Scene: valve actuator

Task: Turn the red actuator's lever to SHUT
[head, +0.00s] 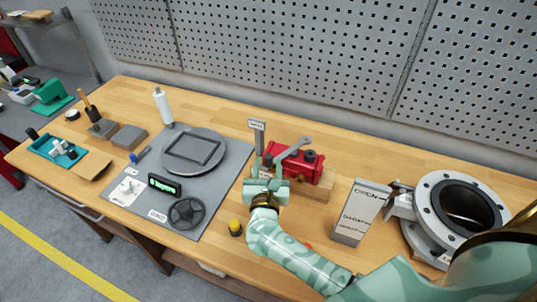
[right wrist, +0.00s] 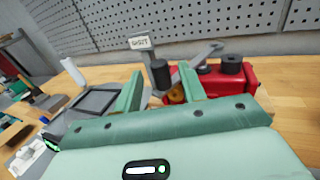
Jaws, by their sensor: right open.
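The red actuator (head: 305,170) sits on a wooden block on the bench, right of my right gripper; it fills the right of the right wrist view (right wrist: 235,85). Its grey lever (head: 294,149) runs from the top toward the lower left. A dark upright cylinder (right wrist: 160,74), apparently the lever's grip, stands between my finger directions in the right wrist view. A small sign on a post (right wrist: 139,43) stands behind it; its word looks like SHUT. My right gripper (head: 265,168) is open and close to the lever's end. Contact cannot be told. My left gripper is not seen.
A grey labelled plate (head: 362,208) and a big flanged valve body (head: 425,230) stand at right. A grey mat with a round plate (head: 195,152) and handwheel (head: 186,213) lies at left. A yellow-topped button (head: 235,227) is near my arm. A perforated wall closes the back.

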